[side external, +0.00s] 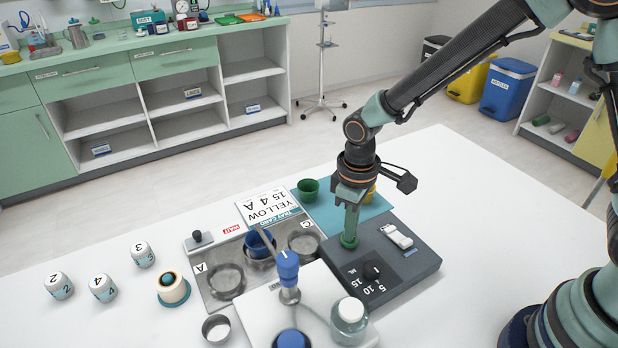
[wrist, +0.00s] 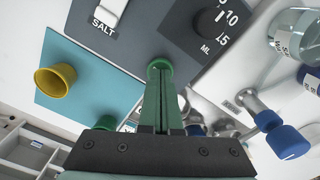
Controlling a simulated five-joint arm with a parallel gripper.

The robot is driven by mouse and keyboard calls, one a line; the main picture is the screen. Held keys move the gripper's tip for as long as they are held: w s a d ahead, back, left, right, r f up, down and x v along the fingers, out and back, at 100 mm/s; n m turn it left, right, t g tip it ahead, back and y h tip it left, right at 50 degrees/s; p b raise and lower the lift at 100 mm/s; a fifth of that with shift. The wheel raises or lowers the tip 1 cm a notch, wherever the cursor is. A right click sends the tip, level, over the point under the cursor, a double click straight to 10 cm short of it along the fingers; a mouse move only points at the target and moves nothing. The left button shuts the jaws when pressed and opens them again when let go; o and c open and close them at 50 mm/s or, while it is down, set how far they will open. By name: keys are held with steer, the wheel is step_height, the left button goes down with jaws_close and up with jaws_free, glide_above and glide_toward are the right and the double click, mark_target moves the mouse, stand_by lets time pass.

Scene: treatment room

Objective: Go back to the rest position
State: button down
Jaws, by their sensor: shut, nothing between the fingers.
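The button also shows just past the fingertips in the wrist view (wrist: 159,64). A white SALT switch (side external: 397,236) and a black ML dial (side external: 372,271) are on the box top. No rest position is marked in view.
A green cup (side external: 308,189) and a yellow cup (wrist: 55,80) stand on a teal mat (side external: 325,217) behind the box. The table's right side is clear.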

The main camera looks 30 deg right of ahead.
steer(key=shift+r, duration=1.25)
steer(key=shift+f, duration=0.1)
steer(key=shift+f, duration=1.35)
steer(key=shift+r, duration=1.45)
step_height(320, 180, up, 6)
